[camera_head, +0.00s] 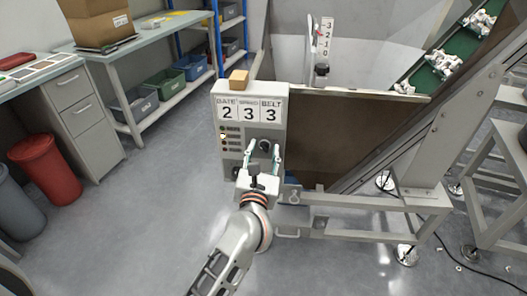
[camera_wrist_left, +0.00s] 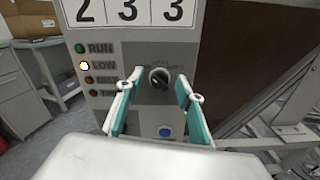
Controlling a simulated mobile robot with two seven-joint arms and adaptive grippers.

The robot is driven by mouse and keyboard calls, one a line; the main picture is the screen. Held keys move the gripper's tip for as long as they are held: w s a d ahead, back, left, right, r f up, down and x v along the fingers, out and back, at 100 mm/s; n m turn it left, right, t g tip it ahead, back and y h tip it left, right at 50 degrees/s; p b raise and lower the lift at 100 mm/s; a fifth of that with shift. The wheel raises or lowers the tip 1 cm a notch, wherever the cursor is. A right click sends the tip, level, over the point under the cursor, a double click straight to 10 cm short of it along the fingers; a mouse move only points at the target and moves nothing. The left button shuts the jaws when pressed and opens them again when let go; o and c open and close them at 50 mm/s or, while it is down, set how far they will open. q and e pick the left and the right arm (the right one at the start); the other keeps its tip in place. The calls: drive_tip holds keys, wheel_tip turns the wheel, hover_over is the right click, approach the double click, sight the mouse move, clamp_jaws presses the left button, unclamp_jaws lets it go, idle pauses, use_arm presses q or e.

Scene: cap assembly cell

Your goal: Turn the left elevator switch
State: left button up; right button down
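A grey control box (camera_head: 219,104) stands in the middle of the head view, with a display reading 2, 3, 3. A black rotary switch (camera_wrist_left: 159,78) is on its front panel; it also shows in the head view (camera_head: 264,145). Its white mark points roughly upward. My left gripper (camera_head: 263,150) is open in front of the box; in the left wrist view its teal-padded fingers (camera_wrist_left: 160,90) stand either side of the switch, with gaps to it. Contact is not visible. My right gripper is in neither view.
Indicator lamps run down the panel's left side; the LOW lamp (camera_wrist_left: 84,66) is lit. A blue button (camera_wrist_left: 165,131) sits below the switch. A brown hopper (camera_head: 350,120) and metal frame stand to the right.

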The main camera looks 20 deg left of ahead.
use_arm(q)
clamp_jaws()
drive_tip(key=shift+r, duration=0.1)
